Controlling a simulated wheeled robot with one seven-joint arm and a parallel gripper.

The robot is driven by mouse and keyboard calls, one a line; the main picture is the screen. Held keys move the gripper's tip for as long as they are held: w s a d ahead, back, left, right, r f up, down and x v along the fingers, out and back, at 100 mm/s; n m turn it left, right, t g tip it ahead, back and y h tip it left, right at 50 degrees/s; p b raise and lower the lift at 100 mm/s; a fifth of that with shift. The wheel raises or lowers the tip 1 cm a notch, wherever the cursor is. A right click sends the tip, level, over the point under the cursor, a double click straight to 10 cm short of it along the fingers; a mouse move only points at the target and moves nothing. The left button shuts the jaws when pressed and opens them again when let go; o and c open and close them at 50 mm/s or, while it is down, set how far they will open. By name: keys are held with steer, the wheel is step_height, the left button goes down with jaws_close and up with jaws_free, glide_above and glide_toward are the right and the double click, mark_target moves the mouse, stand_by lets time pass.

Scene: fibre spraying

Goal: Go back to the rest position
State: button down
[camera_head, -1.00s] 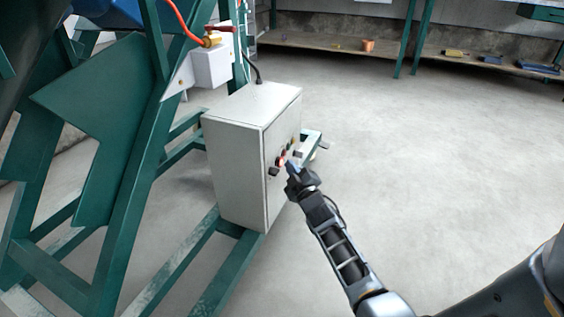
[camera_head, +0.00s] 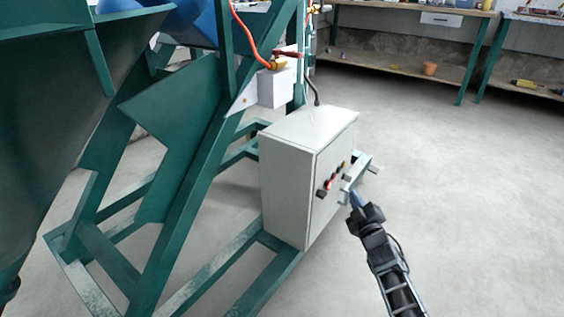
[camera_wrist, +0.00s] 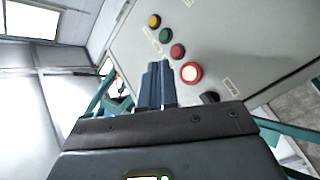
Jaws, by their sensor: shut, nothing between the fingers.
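My gripper (camera_head: 355,198) is in front of the button face of a grey control box, at its right in the head view. Its fingers are together with nothing between them, and they also show in the wrist view (camera_wrist: 155,85). The control box (camera_head: 287,185) stands on a green frame. I cannot tell the exact gap between fingertips and panel.
A green steel machine frame (camera_head: 190,170) fills the left, with a red-handled valve (camera_head: 285,57) and an orange hose (camera_head: 245,40) above the box. A workbench (camera_head: 400,70) with an orange pot (camera_head: 430,68) stands at the back. The floor (camera_head: 470,190) at right is clear.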

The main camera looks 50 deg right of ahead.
steer(key=s+a+r+t+y, duration=0.15)
steer(key=s+a+y, duration=0.25)
steer(key=s+a, duration=0.75)
steer(key=s+a+r+y, duration=0.3)
steer(key=s+a+y, duration=0.1)
steer(key=a, duration=1.5)
steer(key=s+a+r+y, duration=0.3)
steer(key=s+a+r, duration=0.4)
steer(key=a, duration=0.2)
steer(key=s+a+r+m+y, duration=0.1)
steer(key=s+a+r+m, duration=0.15)
steer(key=r, duration=0.35)
step_height(320, 180, up, 28)
steer(key=p, duration=2.8)
steer(key=shift+a+n+g, duration=0.2)
steer(key=shift+n+g, duration=0.25)
steer(key=shift+s+f, duration=0.1)
